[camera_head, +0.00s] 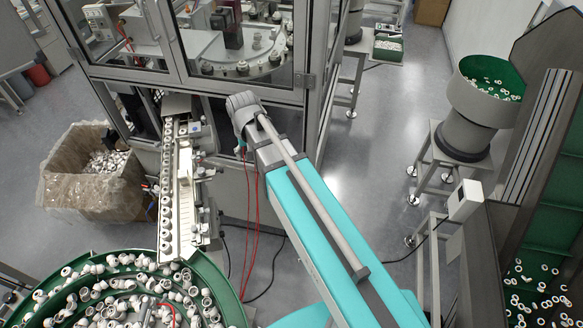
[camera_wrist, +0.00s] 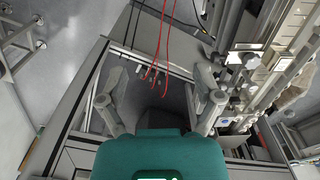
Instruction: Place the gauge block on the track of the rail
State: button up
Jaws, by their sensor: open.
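The rail (camera_head: 167,200) runs from the bowl feeder up to the machine, with a row of white caps along its track. It also shows at the right of the wrist view (camera_wrist: 277,68), beyond the right finger. My gripper (camera_wrist: 160,98) is open, its two grey fingers wide apart with nothing held between them. In the head view my arm reaches to the right of the rail, and the fingers are hidden behind my wrist. I cannot pick out the gauge block for certain in either view.
A green bowl feeder (camera_head: 232,303) full of caps stands at the rail's near end. The glazed machine (camera_head: 308,80) stands behind my arm. Red cables (camera_head: 250,215) hang beside the rail and show beyond my fingers.

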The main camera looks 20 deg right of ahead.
jog(key=s+d, duration=0.9)
jog(key=d, duration=0.1)
jog(key=shift+d, duration=0.3)
